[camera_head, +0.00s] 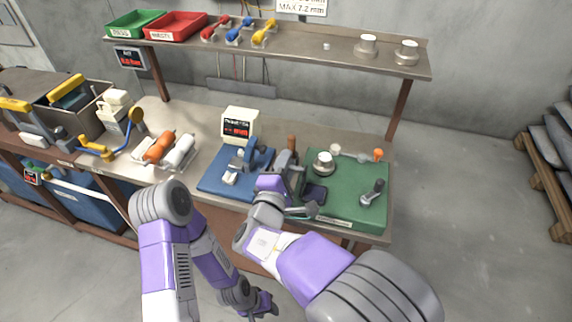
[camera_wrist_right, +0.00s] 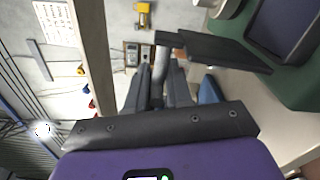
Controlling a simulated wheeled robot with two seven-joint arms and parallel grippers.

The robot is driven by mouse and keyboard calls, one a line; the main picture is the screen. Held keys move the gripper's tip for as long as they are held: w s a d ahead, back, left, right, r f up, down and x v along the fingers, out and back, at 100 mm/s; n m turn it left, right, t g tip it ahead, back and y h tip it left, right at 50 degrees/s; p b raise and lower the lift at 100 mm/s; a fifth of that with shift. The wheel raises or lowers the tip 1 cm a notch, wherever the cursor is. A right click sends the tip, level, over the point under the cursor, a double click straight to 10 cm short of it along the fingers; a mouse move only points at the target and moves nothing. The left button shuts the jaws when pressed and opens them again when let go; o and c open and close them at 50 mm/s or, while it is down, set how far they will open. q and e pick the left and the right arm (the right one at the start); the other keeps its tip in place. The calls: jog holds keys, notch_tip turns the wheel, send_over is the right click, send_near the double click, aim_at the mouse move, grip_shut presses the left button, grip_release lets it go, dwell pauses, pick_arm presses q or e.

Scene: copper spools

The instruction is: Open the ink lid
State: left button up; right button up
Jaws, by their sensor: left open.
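The ink pad (camera_head: 315,194) is a dark rectangle at the left front of the green mat; it also shows in the right wrist view (camera_wrist_right: 287,27). In that view a dark flat plate, which looks like the ink lid (camera_wrist_right: 225,52), stands beside the pad at an angle, with its narrow end near my right fingertips. My right gripper (camera_wrist_right: 162,72) has its fingers close together, with a grey bar showing between them. I cannot tell whether they grip the lid. In the head view my right gripper (camera_head: 285,163) hides part of this area. My left gripper (camera_head: 265,306) is open, low in front of the bench.
The green mat (camera_head: 345,213) also carries a metal spool, small cups and a black-handled stamp (camera_head: 374,190). A blue mat (camera_head: 212,184) with a press lies to the left, and a small display box (camera_head: 240,124) stands behind. A shelf (camera_head: 300,55) runs above the bench.

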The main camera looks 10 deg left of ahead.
jog(key=o, duration=0.3)
jog(key=shift+r, duration=0.1)
jog(key=shift+s, duration=0.1)
jog(key=s, duration=0.5)
jog(key=s+a+p, duration=0.1)
jog(key=s, duration=0.1)
jog(key=shift+s+a, duration=0.1)
jog(key=shift+s, duration=0.1)
